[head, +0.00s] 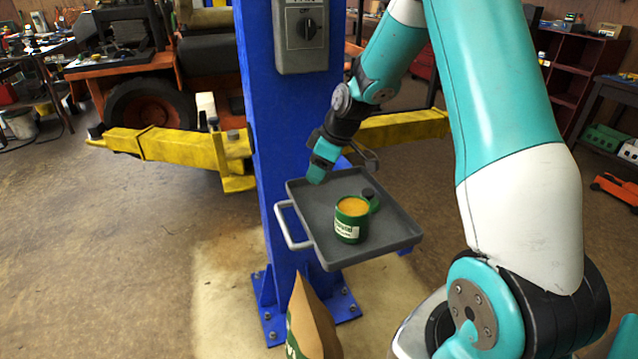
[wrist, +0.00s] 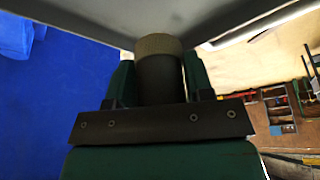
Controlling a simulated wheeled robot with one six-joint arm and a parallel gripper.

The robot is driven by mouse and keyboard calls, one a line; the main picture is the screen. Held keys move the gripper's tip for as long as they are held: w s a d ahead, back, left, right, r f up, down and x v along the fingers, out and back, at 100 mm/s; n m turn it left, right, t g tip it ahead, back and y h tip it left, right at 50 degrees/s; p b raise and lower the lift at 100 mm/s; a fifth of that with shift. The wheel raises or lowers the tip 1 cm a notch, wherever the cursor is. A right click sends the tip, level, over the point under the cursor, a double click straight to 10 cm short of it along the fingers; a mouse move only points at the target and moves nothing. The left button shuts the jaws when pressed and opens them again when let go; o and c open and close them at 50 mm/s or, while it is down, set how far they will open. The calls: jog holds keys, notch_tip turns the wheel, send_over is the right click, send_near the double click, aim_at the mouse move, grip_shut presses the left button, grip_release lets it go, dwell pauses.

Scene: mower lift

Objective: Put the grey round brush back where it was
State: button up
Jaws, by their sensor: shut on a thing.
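The grey round brush (wrist: 159,80) shows in the wrist view as a dark cylinder with a beige ring at its far end. My gripper (wrist: 160,88) is shut on it, with a green finger on each side. In the head view my gripper (head: 320,168) is over the back left corner of the grey tray (head: 315,250). I cannot make out the brush there. In the wrist view the brush's beige end is close to a grey surface (wrist: 70,12); I cannot tell whether they touch.
A green can (head: 350,222) with orange contents stands on the tray, a small dark round thing (head: 368,193) beside it. The blue lift post (head: 262,120) rises behind the tray, with yellow lift arms (head: 180,143) beyond. A paper bag (head: 312,325) stands below. The tray's front left is bare.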

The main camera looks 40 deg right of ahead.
aim_at(319, 197)
notch_tip(319, 197, down, 5)
jog(key=shift+r, duration=0.1)
jog(key=o, duration=1)
jog(key=shift+c, duration=0.2)
jog(key=v, duration=1.2)
jog(key=s+a+r, duration=0.2)
jog(key=a, duration=0.4)
jog(key=s+a+r, duration=0.2)
jog(key=a, duration=0.4)
jog(key=s+a+r+g, duration=0.1)
jog(key=s+a, duration=0.6)
jog(key=s, duration=0.3)
jog(key=s+a+r+g+y, duration=0.1)
jog(key=s+a+g, duration=0.1)
jog(key=s+a, duration=0.6)
jog(key=s, duration=0.2)
jog(key=shift+s+r+m+b, duration=0.3)
jog(key=shift+s+r+b, duration=0.05)
jog(key=shift+r+b, duration=0.05)
